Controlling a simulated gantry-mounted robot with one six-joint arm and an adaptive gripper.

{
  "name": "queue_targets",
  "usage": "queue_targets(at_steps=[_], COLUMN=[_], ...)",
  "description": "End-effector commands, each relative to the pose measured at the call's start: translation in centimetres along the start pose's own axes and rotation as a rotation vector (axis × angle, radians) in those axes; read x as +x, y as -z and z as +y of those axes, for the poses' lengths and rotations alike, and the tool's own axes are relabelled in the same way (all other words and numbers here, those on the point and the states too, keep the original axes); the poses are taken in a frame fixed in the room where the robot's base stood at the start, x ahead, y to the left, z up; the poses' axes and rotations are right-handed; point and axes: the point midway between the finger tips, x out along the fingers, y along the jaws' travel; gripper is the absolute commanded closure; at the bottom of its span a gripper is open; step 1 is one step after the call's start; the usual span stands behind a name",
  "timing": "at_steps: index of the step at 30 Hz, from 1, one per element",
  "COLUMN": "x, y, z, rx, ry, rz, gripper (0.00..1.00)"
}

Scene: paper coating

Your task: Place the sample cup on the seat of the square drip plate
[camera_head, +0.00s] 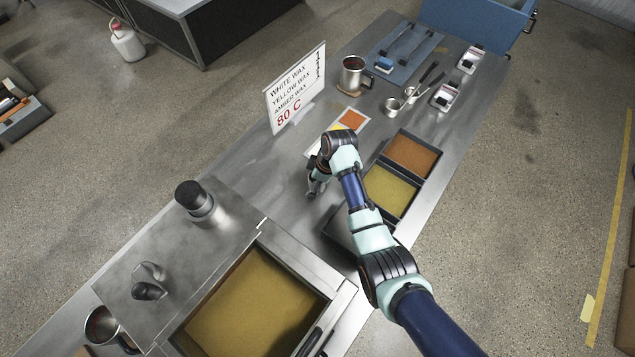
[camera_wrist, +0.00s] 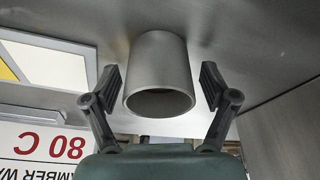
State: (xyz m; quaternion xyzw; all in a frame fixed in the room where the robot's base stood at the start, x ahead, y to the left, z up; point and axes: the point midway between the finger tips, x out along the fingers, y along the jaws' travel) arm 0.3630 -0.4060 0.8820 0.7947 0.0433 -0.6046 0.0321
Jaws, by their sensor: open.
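A plain grey metal cup (camera_wrist: 158,72), which looks like the sample cup, stands on the steel table in the wrist view, its open mouth facing me. My gripper (camera_wrist: 160,85) is open with one finger on each side of the cup. A gap shows at both sides, so the fingers do not appear to touch it. In the head view my gripper (camera_head: 316,186) is low over the table, left of the wax trays, and mostly hides the cup.
The sign (camera_head: 297,88) stands behind my gripper, near a colour card (camera_head: 351,119). Wax trays (camera_head: 391,190) lie to the right. A steel mug (camera_head: 352,73), small cups (camera_head: 391,106) and white holders (camera_head: 444,97) are farther back. A large wax vat (camera_head: 252,305) is in front.

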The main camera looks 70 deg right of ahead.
Motion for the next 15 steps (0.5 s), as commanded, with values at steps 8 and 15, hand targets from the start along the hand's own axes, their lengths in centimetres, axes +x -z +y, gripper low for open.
queue_targets(at_steps=[8,15], x=[0.02,0.01], y=[0.04,0.03], z=[0.05,0.05], rx=[0.0,0.0], ry=[-0.002,-0.001], rz=[0.001,0.001], gripper=[0.27,0.67])
